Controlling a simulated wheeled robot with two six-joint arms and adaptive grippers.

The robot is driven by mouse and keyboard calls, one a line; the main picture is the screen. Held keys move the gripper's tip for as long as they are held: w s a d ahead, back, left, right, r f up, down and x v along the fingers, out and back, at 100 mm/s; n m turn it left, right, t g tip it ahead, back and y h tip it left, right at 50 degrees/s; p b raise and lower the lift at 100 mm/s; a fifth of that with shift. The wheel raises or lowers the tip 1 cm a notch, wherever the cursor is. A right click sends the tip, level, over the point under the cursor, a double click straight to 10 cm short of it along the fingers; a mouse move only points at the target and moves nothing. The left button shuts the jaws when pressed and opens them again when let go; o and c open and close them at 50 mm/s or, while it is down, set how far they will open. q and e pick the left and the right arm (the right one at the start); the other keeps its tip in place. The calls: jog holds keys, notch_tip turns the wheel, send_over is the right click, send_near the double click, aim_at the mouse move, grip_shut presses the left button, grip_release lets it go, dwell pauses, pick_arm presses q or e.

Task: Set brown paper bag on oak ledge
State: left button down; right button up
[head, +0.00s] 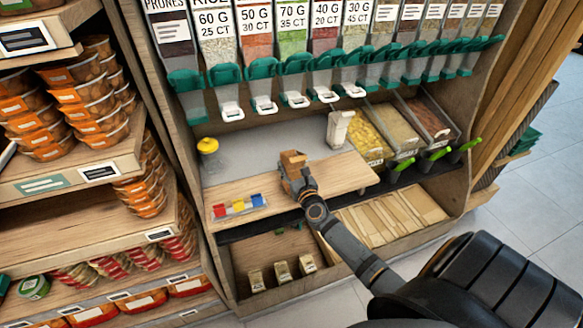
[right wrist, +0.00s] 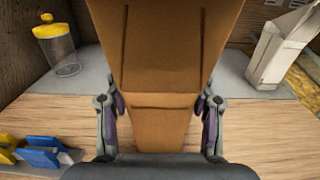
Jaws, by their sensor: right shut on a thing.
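The brown paper bag (head: 293,158) is over the middle of the oak ledge (head: 345,172) in the head view. My right gripper (head: 292,178) is shut on it, coming from the front. In the right wrist view the bag (right wrist: 165,50) stands upright between the two fingers (right wrist: 160,105), which press its sides. The bag hides the middle of the ledge (right wrist: 255,125) there. I cannot tell whether its base touches the wood. My left gripper is not in view.
A yellow-lidded jar (head: 208,151) stands behind, on the grey surface. A whitish carton (head: 339,130) stands at the back right. Dispensers with green handles (head: 293,70) hang above. The ledge's right part is clear.

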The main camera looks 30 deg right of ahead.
jog(key=o, duration=0.8)
jog(key=shift+f, duration=0.25)
jog(key=o, duration=0.5)
jog(key=shift+c, duration=0.2)
jog(key=shift+r, duration=0.1)
jog(key=shift+s+a, duration=0.1)
jog(key=shift+s, duration=0.2)
jog(key=v, duration=1.1)
jog(key=shift+s+r+b, duration=0.15)
jog(key=shift+s+b, duration=0.05)
jog(key=shift+b, duration=0.15)
jog(key=shift+a, duration=0.1)
